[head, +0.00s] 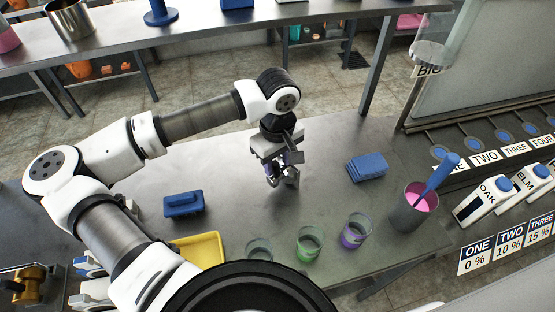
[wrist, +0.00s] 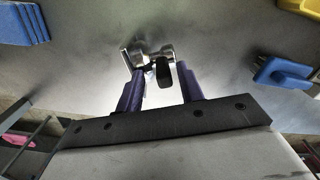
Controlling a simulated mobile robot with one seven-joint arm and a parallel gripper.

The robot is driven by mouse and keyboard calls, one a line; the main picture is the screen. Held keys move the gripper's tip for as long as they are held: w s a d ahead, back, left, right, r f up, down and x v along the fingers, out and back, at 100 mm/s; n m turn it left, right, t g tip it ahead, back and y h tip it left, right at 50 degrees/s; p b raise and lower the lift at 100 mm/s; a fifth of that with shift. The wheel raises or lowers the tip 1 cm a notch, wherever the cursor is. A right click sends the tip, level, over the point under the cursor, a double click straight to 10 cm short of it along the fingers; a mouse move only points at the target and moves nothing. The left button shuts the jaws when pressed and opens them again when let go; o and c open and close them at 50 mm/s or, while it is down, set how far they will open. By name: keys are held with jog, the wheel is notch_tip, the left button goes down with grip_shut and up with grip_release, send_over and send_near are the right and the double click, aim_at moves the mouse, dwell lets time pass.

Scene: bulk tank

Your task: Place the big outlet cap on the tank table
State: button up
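My gripper (head: 284,174) points down over the middle of the steel table (head: 320,215). Its purple fingers are on either side of a metal piece with a black part, which I take to be the big outlet cap (head: 293,174). In the wrist view the cap (wrist: 163,72) sits between the fingertips, with its metal end reaching past them to the left, and the gripper (wrist: 160,75) looks shut on it. The cap is close to the table top; I cannot tell whether it touches. The fingers hide part of the cap.
A stack of blue pads (head: 367,167) lies right of my gripper, and a blue scrubber (head: 184,204) lies left. A yellow tray (head: 202,249), several small cups (head: 309,244) and a metal pot of pink liquid (head: 408,212) stand along the near side. Bare table surrounds the gripper.

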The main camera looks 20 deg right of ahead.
notch_tip(320, 180, up, 12)
jog(key=b, duration=0.3)
jog(key=shift+r, duration=0.15)
dwell(0.4)
